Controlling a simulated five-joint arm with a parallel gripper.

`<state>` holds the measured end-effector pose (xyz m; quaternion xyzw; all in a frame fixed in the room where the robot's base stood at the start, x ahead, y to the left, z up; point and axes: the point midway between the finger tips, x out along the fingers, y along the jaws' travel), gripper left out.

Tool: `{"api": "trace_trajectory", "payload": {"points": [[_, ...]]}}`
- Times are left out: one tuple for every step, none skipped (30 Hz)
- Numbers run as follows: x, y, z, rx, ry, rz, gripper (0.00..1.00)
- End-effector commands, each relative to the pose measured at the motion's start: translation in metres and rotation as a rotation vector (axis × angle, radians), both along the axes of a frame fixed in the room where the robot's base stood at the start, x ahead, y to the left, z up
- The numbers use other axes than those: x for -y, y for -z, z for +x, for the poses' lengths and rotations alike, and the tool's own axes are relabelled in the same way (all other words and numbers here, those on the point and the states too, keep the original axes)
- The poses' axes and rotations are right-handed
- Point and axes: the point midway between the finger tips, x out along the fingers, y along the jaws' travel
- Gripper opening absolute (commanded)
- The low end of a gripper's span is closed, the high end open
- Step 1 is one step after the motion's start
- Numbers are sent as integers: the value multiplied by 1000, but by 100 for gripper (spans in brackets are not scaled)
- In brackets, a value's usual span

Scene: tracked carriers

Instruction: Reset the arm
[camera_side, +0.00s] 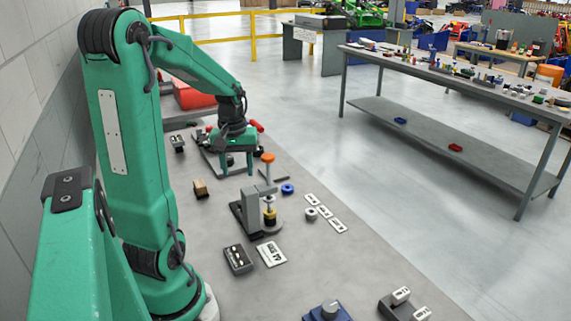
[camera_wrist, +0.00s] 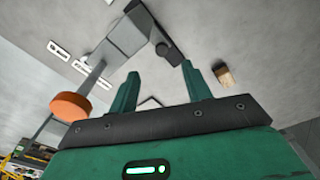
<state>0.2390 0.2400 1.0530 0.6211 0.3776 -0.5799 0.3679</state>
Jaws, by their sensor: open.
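My gripper (camera_side: 237,164) is at the end of my green arm, over the far part of the grey work surface (camera_side: 200,231) in the side view. In the wrist view my gripper (camera_wrist: 160,88) shows two green fingers standing well apart. Nothing is between them. A grey fixture stands beyond the fingertips in that view. In the side view the same grey fixture (camera_side: 247,213) stands nearer the camera than my gripper, with a yellow and black piece (camera_side: 269,214) at it.
An orange-topped post (camera_side: 267,158) stands just right of my gripper; its orange disc (camera_wrist: 70,106) is close in the wrist view. A brown block (camera_side: 201,188), a blue ring (camera_side: 288,188), white plates (camera_side: 324,212) and a dark box (camera_side: 238,259) lie around. A wall bounds the left.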

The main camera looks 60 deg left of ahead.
Motion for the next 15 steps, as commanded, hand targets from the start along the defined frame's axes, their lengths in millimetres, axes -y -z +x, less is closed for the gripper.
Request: {"api": "trace_trajectory", "payload": {"points": [[3,-9,-2,11,13,12,49],[5,-13,-4,15,21,17,49],[8,-18,-5,21,34,25,49],[12,-21,-5,26,47,29,49],[15,-25,-6,30,59,34,49],[18,-29,-7,36,75,42,49],[21,-32,-8,40,85,46,49],[24,-35,-8,45,96,51,49],[32,-37,-4,52,130,58,49],[37,-39,-2,58,154,64,49],[43,-41,0,63,178,70,49],[50,-44,2,72,209,78,49],[56,-46,4,79,232,83,49],[62,-48,5,86,258,90,49],[70,-50,7,96,293,98,49]]}}
